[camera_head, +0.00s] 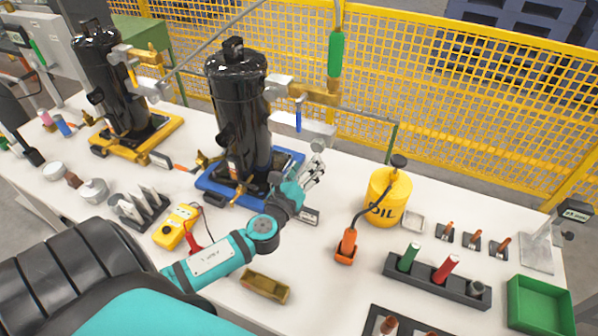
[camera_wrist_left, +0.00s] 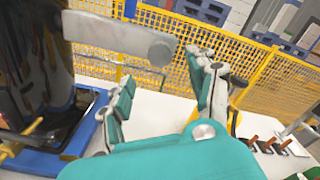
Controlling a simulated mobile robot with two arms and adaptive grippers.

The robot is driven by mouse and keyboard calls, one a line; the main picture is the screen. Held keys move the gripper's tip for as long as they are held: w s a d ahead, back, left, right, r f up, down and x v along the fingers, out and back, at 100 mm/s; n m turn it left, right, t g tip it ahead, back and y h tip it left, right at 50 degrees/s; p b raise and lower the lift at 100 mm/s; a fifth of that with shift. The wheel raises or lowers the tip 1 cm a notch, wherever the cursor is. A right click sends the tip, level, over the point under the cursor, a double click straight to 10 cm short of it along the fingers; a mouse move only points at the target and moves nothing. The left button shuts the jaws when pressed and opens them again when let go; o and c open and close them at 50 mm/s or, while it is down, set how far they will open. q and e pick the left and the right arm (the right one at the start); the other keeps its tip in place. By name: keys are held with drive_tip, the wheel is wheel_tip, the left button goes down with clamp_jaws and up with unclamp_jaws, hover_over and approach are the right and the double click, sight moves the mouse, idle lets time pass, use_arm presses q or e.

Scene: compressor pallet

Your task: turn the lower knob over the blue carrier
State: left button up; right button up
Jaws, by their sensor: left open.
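The blue carrier (camera_head: 222,193) bears a tall black compressor tank (camera_head: 238,105). A grey bar (camera_head: 300,127) juts right from the tank's lower part. A round grey knob (camera_head: 318,146) sits near the bar's end; in the left wrist view the knob (camera_wrist_left: 162,52) faces me. I take it as the lower knob. My left gripper (camera_head: 308,172) is beside the carrier's right side, just below the knob. In the left wrist view its open fingers (camera_wrist_left: 165,80) spread either side below the knob, apparently not touching it. My right gripper is not in view.
A higher brass valve (camera_head: 318,93) with a blue lever juts from the tank. A yellow oil can (camera_head: 388,197) stands to the right. A yellow meter (camera_head: 178,226) and a slotted grey holder (camera_head: 142,208) are left of my arm. Yellow mesh fencing (camera_head: 440,80) stands behind the table.

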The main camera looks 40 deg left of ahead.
use_arm(q)
drive_tip(key=shift+v, duration=2.15)
drive_tip(key=shift+f, duration=0.1)
